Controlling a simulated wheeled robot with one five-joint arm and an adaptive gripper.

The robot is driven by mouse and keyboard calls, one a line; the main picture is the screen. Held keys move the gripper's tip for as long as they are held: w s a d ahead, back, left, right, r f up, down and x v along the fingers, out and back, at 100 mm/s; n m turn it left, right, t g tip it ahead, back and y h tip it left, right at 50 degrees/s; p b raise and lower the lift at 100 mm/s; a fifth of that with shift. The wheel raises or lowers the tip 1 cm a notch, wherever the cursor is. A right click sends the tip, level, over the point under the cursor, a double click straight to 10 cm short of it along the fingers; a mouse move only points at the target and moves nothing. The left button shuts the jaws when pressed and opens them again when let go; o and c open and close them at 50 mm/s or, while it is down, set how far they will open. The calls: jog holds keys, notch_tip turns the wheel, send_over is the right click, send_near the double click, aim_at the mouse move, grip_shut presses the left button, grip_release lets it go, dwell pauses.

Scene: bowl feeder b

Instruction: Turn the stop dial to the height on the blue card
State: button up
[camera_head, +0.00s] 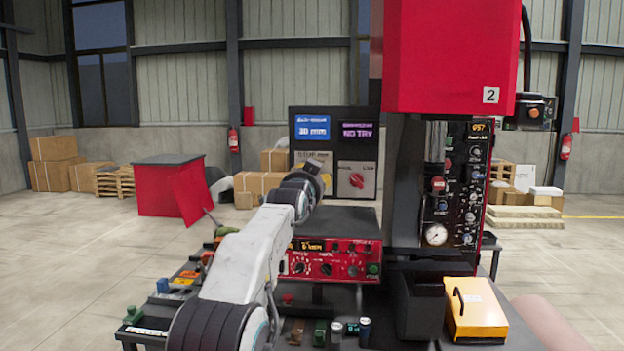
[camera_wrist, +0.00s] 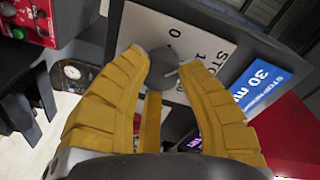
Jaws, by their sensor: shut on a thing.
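The stop dial (camera_wrist: 155,78) is a grey knob on a white plate (camera_wrist: 195,42) marked STOP, with the digits 0 and 1 readable. My gripper (camera_wrist: 160,66) has its yellow fingers shut on the knob, one on each side. A pale line shows by the knob, but I cannot tell the exact setting. The blue card (camera_wrist: 262,80) beside the plate reads 30 mm; it also shows in the head view (camera_head: 313,127). In the head view my gripper (camera_head: 313,172) covers most of the dial, and part of its plate (camera_head: 324,157) shows.
Right of the dial, a purple display (camera_head: 357,130) reads NO TRY above a red knob (camera_head: 357,180). A red control box (camera_head: 335,262) stands below. The red press head (camera_head: 450,55) and its column stand close on the right. A yellow case (camera_head: 477,308) lies at front right.

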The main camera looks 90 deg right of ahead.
jog(key=shift+a+r+m, duration=0.1)
jog(key=shift+r+m, duration=0.2)
jog(key=shift+r, duration=0.05)
jog(key=shift+m+y+p, duration=0.3)
jog(key=shift+m+p, duration=0.8)
jog(key=shift+m, duration=2.3)
jog(key=o, duration=1.2)
jog(key=shift+f, duration=0.25)
